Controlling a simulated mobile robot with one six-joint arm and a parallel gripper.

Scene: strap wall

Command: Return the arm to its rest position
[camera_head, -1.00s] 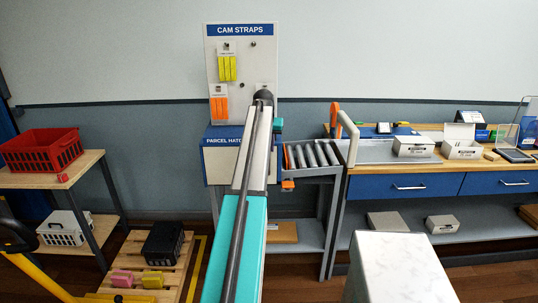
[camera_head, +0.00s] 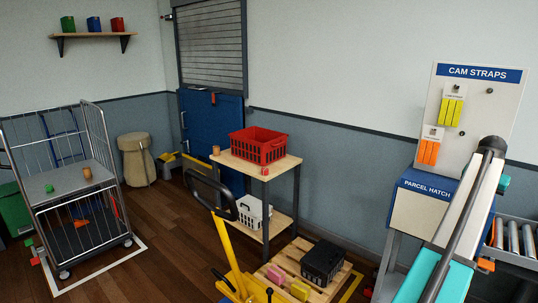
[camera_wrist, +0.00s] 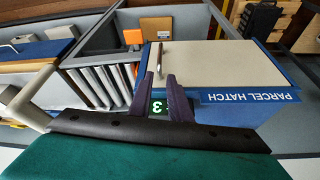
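My arm (camera_head: 462,225) rises at the right edge of the head view, in front of the parcel hatch (camera_head: 421,209). Its far end is hidden behind my own links there. In the wrist view, my gripper (camera_wrist: 160,74) shows two dark fingers with a narrow gap between their tips. No object is clearly held. A green patch with a white 3 (camera_wrist: 159,107) shows between the fingers; I cannot tell how far behind them it lies. The beige hatch front (camera_wrist: 215,65) and its handle lie beyond the fingertips.
The cam straps board (camera_head: 470,105) stands above the hatch. A roller conveyor (camera_head: 512,238) is at the right edge. Floor between trolley and truck is clear.

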